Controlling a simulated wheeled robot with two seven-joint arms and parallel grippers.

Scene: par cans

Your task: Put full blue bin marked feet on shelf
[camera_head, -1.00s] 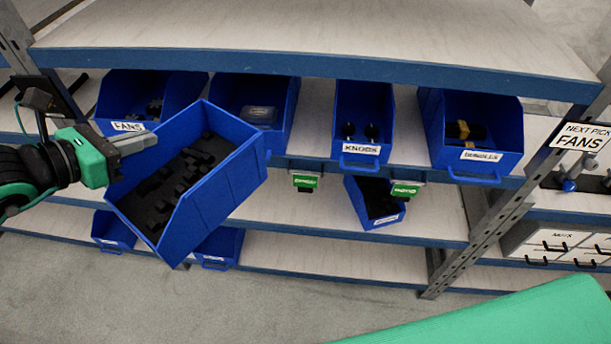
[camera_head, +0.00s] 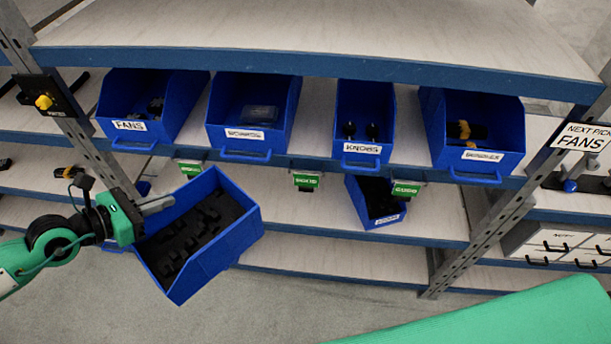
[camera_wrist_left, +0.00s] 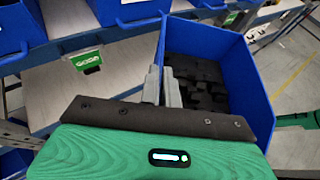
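My left gripper (camera_head: 157,205) is shut on the wall of a blue bin (camera_head: 222,248) and holds it tilted in front of the shelving. Dark, block-like parts fill the bin's floor. No label on this bin can be seen. In the left wrist view the gripper's fingers (camera_wrist_left: 163,87) pinch the near wall of the bin (camera_wrist_left: 247,80). The middle shelf (camera_head: 300,212) lies behind and right of the held bin. My right gripper is not in view.
The upper shelf holds bins marked FANS (camera_head: 130,126) and KNOBS (camera_head: 362,148), among others. Another blue bin (camera_head: 375,213) stands on the middle shelf. Green tags (camera_head: 306,180) hang above it. Bare shelf shows left of that bin. A slanted post (camera_head: 480,238) stands at right.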

